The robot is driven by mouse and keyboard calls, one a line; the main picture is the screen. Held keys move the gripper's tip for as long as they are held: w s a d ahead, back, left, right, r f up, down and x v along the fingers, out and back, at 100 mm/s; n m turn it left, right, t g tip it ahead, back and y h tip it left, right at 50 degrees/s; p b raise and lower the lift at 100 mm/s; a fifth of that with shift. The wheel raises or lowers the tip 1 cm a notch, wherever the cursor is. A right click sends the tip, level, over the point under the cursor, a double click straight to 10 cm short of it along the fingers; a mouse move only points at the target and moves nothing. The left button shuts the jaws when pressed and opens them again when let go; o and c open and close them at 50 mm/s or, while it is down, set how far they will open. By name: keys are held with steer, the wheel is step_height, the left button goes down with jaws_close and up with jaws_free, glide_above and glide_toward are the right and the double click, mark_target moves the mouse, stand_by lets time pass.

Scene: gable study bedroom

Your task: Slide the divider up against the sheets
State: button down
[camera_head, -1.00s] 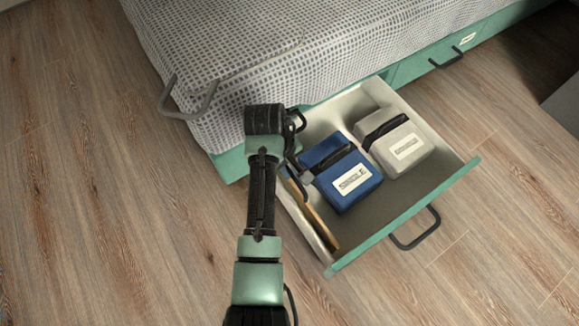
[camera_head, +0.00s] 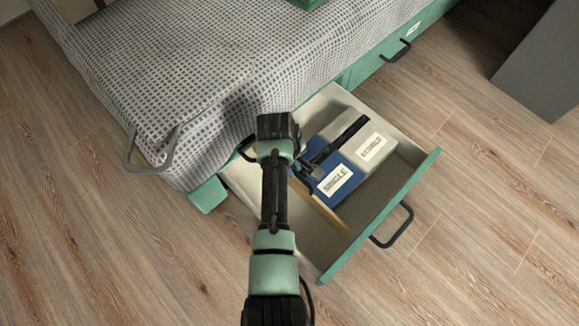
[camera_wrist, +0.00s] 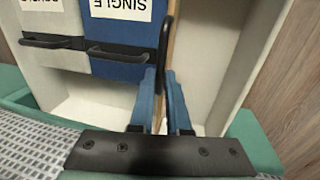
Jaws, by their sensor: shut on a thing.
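The thin wooden divider (camera_head: 328,213) stands on edge in the open drawer, left of the sheets in the head view. My gripper (camera_wrist: 163,80) is shut on the divider's black handle (camera_wrist: 164,45), with a blue finger on each side. The blue pack of sheets labelled SINGLE (camera_head: 336,181) lies right beside the divider; in the wrist view they look touching or nearly so. The grey pack labelled DOUBLE (camera_head: 371,147) lies against the blue pack's far side. My wrist partly hides the divider's back end in the head view.
The drawer's green front (camera_head: 385,215) with its black handle (camera_head: 393,227) is at the lower right. Bare drawer floor (camera_wrist: 210,60) lies between divider and side wall. The bed (camera_head: 180,90) overhangs behind, with a grey rail (camera_head: 150,165) at its corner.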

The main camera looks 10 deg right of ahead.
steer(key=c, duration=0.9)
jaws_free()
steer(key=shift+r, duration=0.1)
steer(key=r+p, duration=0.3)
steer(key=r, duration=0.1)
steer(key=s+a+r+p, duration=0.1)
steer(key=r+p, duration=0.2)
steer(key=r, duration=0.1)
steer(key=a+r+p, duration=0.1)
steer(key=r+p, duration=0.3)
steer(key=shift+s+r, duration=0.25)
steer(key=shift+s, duration=0.05)
